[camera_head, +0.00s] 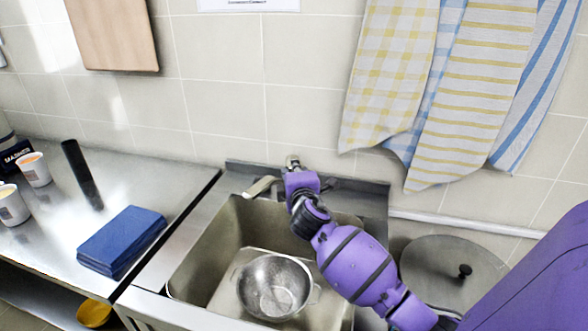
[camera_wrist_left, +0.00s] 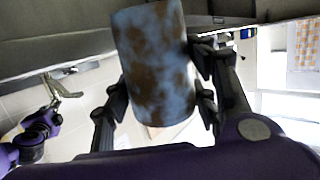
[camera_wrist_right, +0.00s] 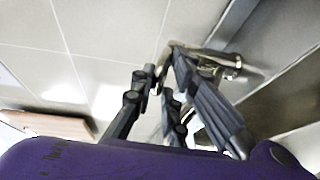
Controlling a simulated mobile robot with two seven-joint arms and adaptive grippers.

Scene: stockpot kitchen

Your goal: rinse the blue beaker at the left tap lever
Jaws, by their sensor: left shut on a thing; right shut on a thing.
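The blue beaker (camera_wrist_left: 155,65), with brown stains over its side, is held between the fingers of my left gripper (camera_wrist_left: 162,100) in the left wrist view. Neither the beaker nor that gripper shows in the head view. The tap (camera_head: 262,186) stands at the back of the sink (camera_head: 205,240). My right gripper (camera_head: 293,172) is at the tap, its fingers closed around a part that looks like a lever; the fingers hide most of it. The right wrist view shows these fingers (camera_wrist_right: 165,78) against the metal tap (camera_wrist_right: 225,66). I see no running water.
A metal colander (camera_head: 274,287) sits in the sink. A blue cloth stack (camera_head: 121,241), a dark cylinder (camera_head: 82,174) and cups (camera_head: 34,169) stand on the left counter. A lidded pot (camera_head: 450,275) is right of the sink. Towels (camera_head: 450,90) hang above.

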